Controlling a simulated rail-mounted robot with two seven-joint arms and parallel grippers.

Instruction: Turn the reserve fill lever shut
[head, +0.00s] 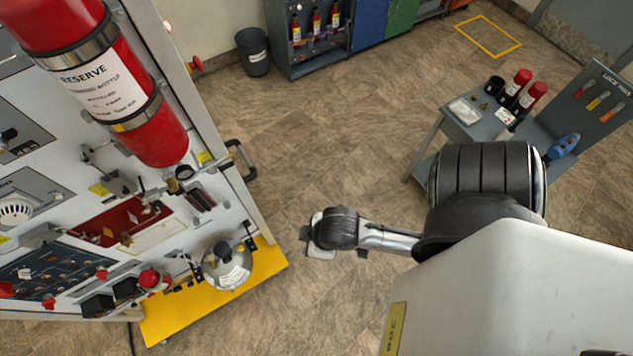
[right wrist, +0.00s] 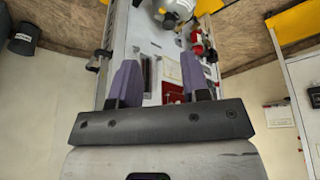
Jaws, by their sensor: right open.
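The red reserve bottle (head: 105,85), labelled RESERVE, is strapped to the trainer panel (head: 225,150) at the upper left of the head view. Several small valves and fittings sit below it, one beside a yellow tag (head: 204,157); I cannot tell which is the reserve fill lever. My right gripper (head: 310,243) is right of the panel, over the floor and apart from it. In the right wrist view its two purple-grey fingers (right wrist: 160,85) are spread with nothing held between them, and part of the panel shows beyond. My left gripper is not in view.
A black handle (head: 240,160) sticks out from the panel's right edge. A yellow base plate (head: 262,275) extends under the panel. A grey cart (head: 437,140) with bottles and lock pins stands at the right. A bin (head: 253,52) stands at the back. Floor between is clear.

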